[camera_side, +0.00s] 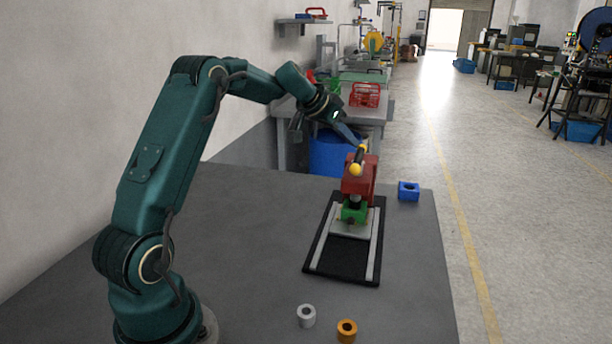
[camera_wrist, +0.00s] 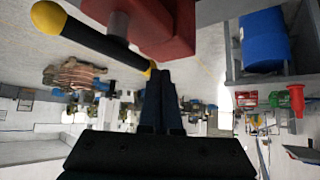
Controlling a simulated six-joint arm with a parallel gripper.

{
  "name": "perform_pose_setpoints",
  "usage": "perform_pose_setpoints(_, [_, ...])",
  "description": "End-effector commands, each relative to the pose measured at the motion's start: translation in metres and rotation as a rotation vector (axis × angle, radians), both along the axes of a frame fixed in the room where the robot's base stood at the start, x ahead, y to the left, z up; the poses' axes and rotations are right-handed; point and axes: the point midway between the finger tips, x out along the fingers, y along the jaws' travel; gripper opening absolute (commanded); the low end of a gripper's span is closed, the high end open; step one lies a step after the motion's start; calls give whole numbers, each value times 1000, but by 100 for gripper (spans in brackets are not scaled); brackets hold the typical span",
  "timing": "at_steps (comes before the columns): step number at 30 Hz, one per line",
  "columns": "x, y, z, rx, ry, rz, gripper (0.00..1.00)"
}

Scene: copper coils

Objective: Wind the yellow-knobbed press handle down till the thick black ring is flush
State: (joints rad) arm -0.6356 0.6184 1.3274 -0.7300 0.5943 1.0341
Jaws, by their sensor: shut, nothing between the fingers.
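The red press (camera_side: 360,182) stands on a black base with two pale rails (camera_side: 345,250). Its black handle bar has a yellow knob at each end, a far knob (camera_side: 362,148) and a near knob (camera_side: 355,170). In the wrist view the bar (camera_wrist: 95,40) runs from one knob (camera_wrist: 48,15) to the other (camera_wrist: 151,68). My gripper (camera_side: 357,144) is shut and empty, its fingertips (camera_wrist: 164,72) right beside the far knob; I cannot tell if they touch. A green block (camera_side: 353,213) sits under the press. A dark piece shows between them; I cannot tell whether it is the black ring.
A blue block with a hole (camera_side: 408,191) lies right of the press. A silver ring (camera_side: 306,316) and an orange ring (camera_side: 347,330) lie at the table's front. The grey table (camera_side: 240,250) is clear between my arm and the press base.

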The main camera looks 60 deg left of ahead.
Motion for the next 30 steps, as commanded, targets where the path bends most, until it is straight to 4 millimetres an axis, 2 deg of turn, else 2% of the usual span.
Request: perform_pose_setpoints(30, [8,-2,0,0,1,-159,0])
